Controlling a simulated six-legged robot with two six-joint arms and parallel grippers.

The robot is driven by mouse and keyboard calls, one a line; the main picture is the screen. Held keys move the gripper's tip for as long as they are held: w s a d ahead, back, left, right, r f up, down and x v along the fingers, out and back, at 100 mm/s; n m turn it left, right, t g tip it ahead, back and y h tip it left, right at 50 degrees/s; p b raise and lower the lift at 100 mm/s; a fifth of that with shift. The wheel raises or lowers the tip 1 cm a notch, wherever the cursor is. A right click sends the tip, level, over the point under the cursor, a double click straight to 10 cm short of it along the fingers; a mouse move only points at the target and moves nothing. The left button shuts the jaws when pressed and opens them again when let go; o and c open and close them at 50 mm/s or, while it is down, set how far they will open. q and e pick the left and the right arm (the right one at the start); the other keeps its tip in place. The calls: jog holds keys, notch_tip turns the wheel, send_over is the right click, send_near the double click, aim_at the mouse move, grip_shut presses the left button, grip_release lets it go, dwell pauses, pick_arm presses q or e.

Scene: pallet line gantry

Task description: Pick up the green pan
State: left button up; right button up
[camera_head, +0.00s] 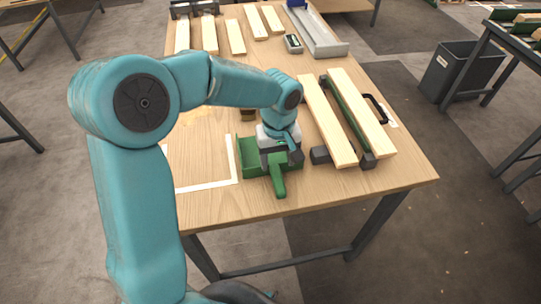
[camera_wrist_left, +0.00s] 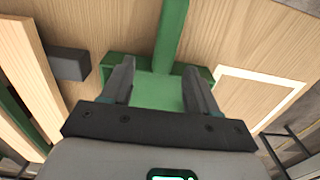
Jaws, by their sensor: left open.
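The green pan (camera_head: 255,168) lies near the front edge of the wooden table, with its handle (camera_head: 280,185) pointing toward that edge. My left gripper (camera_head: 282,156) is directly over the pan and hides part of it. In the left wrist view the two fingers stand apart with the green pan (camera_wrist_left: 155,93) showing between and beyond them, and the handle runs up to the top of the picture. The jaws are open and not closed on anything. I cannot tell whether the fingertips touch the pan. My right gripper is not in view.
Two light planks with a green bar between them (camera_head: 345,115) lie right of the pan, with a dark block (camera_head: 320,155) close by. A white taped outline (camera_head: 205,187) marks the table on the left. Several planks and a grey tray (camera_head: 318,35) lie at the back.

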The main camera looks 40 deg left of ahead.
aim_at(275, 169)
pick_arm(q)
jog(key=shift+s+f, duration=0.15)
jog(key=shift+f, duration=0.1)
jog(key=f, duration=0.5)
jog(key=shift+a+p, duration=0.2)
jog(key=shift+p, duration=0.15)
jog(key=shift+r, duration=0.1)
jog(key=shift+s, duration=0.1)
jog(key=c, duration=1)
grip_shut()
jog(key=shift+r, duration=0.1)
